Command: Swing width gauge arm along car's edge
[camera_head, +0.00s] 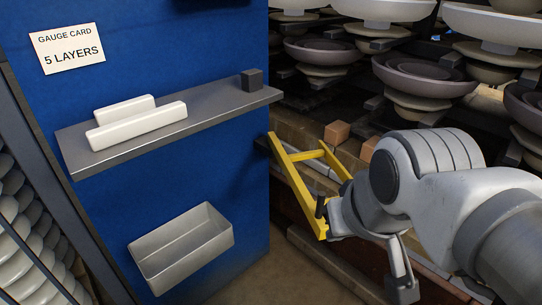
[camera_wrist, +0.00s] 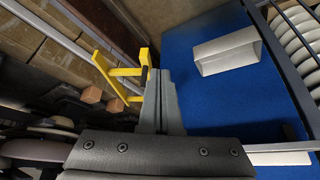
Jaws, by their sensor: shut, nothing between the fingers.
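The yellow width gauge arm (camera_head: 300,190) is an open frame beside the right edge of the blue panel. It reaches toward me along the timber edge of the car (camera_head: 300,130). A black upright handle (camera_head: 320,207) stands at its near end. My gripper (camera_head: 334,216) is at that end, close to the handle. In the wrist view the gripper (camera_wrist: 160,76) is shut and empty. There its fingertips are right beside the handle (camera_wrist: 145,76) and the yellow frame (camera_wrist: 125,72); I cannot tell whether they touch.
The blue panel (camera_head: 225,50) carries a grey shelf (camera_head: 215,115) with white bars (camera_head: 140,120), a dark block (camera_head: 252,80) and an empty grey bin (camera_head: 185,250). Insulator stacks (camera_head: 415,75) and wooden blocks (camera_head: 337,132) are on the car.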

